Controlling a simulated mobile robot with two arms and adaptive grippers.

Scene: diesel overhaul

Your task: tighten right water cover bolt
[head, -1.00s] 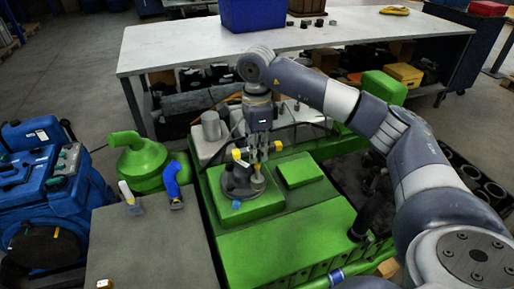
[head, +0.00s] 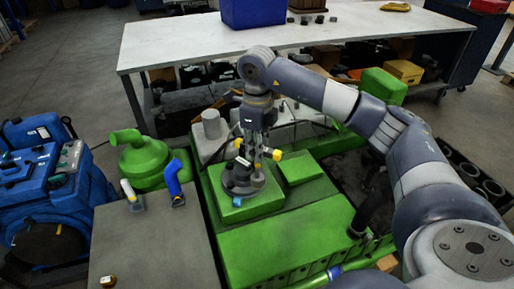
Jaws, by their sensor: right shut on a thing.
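A dark grey round cover (head: 236,184) sits on a green block of the green engine (head: 285,235), in the middle of the head view. My right gripper (head: 257,158) comes down from above and is over the right part of this cover. It is shut on a small tool with yellow ends (head: 276,154). Its fingers and the tool overlap in the picture, so the tool's exact shape is unclear. The right cover bolt is too small and too covered to make out, and I cannot tell whether the tool touches it. My left gripper is not in view.
A long table (head: 180,45) with a blue bin (head: 253,12) stands behind the engine. At the left are a grey bench (head: 150,240) with a blue-handled item (head: 173,180), a green housing (head: 140,158) and a blue machine (head: 35,190). The engine's front top is clear.

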